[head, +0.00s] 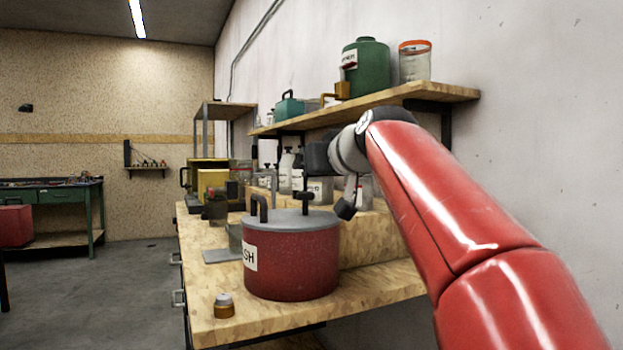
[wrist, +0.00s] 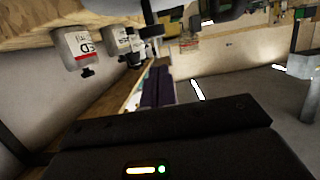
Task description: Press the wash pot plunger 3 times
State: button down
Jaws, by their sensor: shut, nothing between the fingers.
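The wash pot (head: 291,262) is a red drum with a grey lid and a white label whose visible letters read "SH". It stands upright near the front of the wooden bench. Its plunger (head: 305,197) is a dark knob on a short stem, rising from the lid; a dark bent handle (head: 258,207) is at the lid's left. My gripper (head: 314,157) is above the plunger, apart from it in the picture; its fingers are hard to make out there. In the wrist view the dark fingers (wrist: 158,88) are together and empty. I cannot identify the pot in the wrist view.
A small amber jar (head: 224,306) stands at the bench's front left. Several bottles (head: 287,170) stand behind the pot. A wall shelf (head: 395,97) above holds a green canister (head: 365,66) and a clear jar (head: 415,64). Open floor (head: 130,285) lies to the left.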

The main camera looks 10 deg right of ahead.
jog(key=v, duration=0.6)
jog(key=shift+s, duration=0.3)
jog(key=shift+f, duration=0.1)
dwell(2.3)
jog(key=s+f+g+h, duration=0.1)
jog(key=s+f+g, duration=0.2)
jog(key=s+f, duration=0.4)
jog(key=s+a+f+m+g+h, duration=0.1)
jog(key=s+f+g, duration=0.2)
jog(key=f, duration=1.9)
jog(key=s+a+f+m+g+h, duration=0.1)
jog(key=s+f+g, duration=0.2)
jog(key=s+f, duration=0.9)
notch_tip(320, 180, down, 4)
jog(key=shift+s+r, duration=0.15)
jog(key=shift+s, duration=0.2)
jog(key=shift+a, duration=0.1)
jog(key=w+d+r+t+y, duration=0.1)
jog(key=w+r+t, duration=0.2)
jog(key=w+r, duration=0.4)
jog(key=w+r+n+t+y, duration=0.1)
jog(key=w+r+t, duration=0.2)
jog(key=r, duration=2.1)
jog(key=w+d+r+n+t+y, duration=0.1)
jog(key=w+r+t, duration=0.2)
jog(key=w+r, duration=0.9)
notch_tip(320, 180, up, 4)
jog(key=shift+w+d+r, duration=0.25)
jog(key=shift+d, duration=0.15)
